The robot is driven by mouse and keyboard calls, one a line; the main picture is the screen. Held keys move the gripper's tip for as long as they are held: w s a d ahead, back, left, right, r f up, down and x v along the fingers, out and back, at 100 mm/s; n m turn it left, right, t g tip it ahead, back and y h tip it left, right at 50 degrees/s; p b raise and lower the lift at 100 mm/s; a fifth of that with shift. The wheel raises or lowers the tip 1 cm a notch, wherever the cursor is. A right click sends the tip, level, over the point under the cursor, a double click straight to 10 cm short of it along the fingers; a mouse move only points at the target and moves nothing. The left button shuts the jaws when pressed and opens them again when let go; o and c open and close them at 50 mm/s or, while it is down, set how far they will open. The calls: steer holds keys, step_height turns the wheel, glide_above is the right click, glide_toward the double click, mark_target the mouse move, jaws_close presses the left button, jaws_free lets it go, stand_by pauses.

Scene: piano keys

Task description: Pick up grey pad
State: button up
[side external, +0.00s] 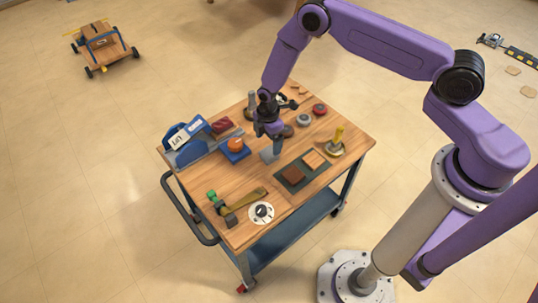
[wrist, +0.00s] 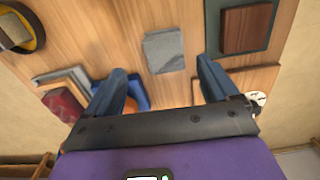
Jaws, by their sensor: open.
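The grey pad (wrist: 163,50) is a small, flat, squarish block lying on the wooden cart top, near the middle of the wrist view. In the side view the grey pad (side external: 267,155) shows just below my gripper (side external: 276,144), which partly covers that area. In the wrist view my gripper (wrist: 161,72) has its two blue fingers apart, with the pad beyond and between their tips. The gripper is open and holds nothing. I cannot tell the exact height of the tips above the pad.
A dark tray (side external: 290,181) with brown and tan blocks lies close to the pad. An orange ball on a blue base (side external: 235,152) stands left of it. A yellow-handled item (side external: 338,138) stands at right. A white disc (side external: 261,213) lies near the front edge.

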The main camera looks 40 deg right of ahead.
mark_target(269, 152)
steer(key=shift+s+a+f, duration=0.1)
steer(key=shift+s+f, duration=0.05)
steer(key=shift+f, duration=1.05)
steer(key=shift+s+f, duration=0.15)
steer(key=shift+f, duration=1)
steer(key=c, duration=1.1)
